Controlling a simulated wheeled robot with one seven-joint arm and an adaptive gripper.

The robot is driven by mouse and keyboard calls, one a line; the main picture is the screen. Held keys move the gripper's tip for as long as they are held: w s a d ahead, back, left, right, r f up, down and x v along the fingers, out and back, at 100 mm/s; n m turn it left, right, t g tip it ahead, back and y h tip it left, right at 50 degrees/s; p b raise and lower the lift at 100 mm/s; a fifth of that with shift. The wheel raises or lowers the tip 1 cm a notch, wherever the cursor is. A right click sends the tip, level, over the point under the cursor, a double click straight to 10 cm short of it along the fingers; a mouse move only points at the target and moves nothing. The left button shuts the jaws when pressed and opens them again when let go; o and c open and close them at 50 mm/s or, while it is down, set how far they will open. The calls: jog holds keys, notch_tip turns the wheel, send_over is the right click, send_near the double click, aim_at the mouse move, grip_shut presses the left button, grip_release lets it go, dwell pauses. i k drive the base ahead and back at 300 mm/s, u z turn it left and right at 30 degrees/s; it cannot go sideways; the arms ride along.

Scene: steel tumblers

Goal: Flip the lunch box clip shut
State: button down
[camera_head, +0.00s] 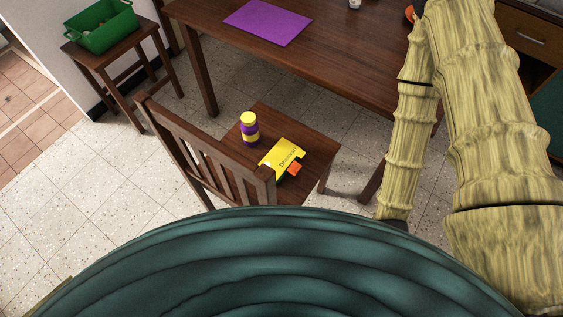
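My arm comes down on the right side of the view, well apart from the box. Its lower end passes behind my own teal body, and my gripper is not visible.
A yellow and purple jar (249,128) stands beside the box. The chair's slatted back (205,155) rises to its left. A table (335,55) with a purple mat (268,22) stands behind. A green crate (101,28) sits on a stool at far left. The floor at left is clear.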

aim_at(293, 169)
jog(key=u, duration=0.7)
jog(key=k, duration=0.85)
jog(key=z, duration=0.45)
jog(key=i, duration=0.5)
jog(key=z, duration=0.05)
